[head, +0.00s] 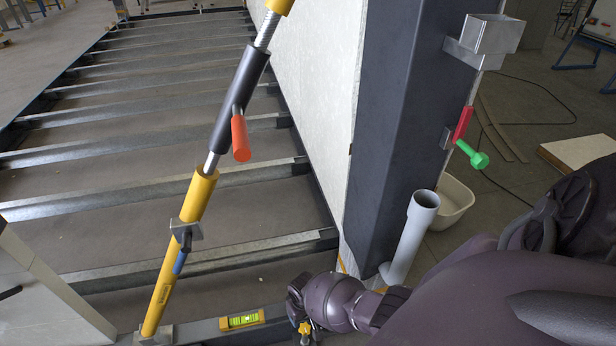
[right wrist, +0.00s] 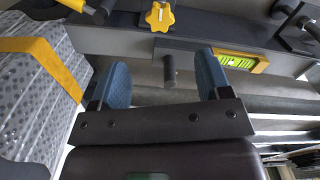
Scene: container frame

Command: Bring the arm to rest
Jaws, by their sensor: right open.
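My right arm comes in from the right of the head view, with its dark wrist low in the middle; its fingers are hidden there. In the right wrist view my right gripper (right wrist: 163,82) is open, its two blue-padded fingers wide apart. A short dark grey peg (right wrist: 169,72) on a metal bracket shows in the gap between them, touching neither finger in the picture. I cannot tell how deep it lies between them. My left gripper is not in view.
A yellow star knob (right wrist: 158,17) and a yellow-framed spirit level (head: 242,320) are close to the gripper. A slanted yellow prop (head: 180,250) with an orange handle (head: 240,138) stands left. A dark post (head: 400,110), grey pipe (head: 412,235) and green-ended lever (head: 472,153) are right.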

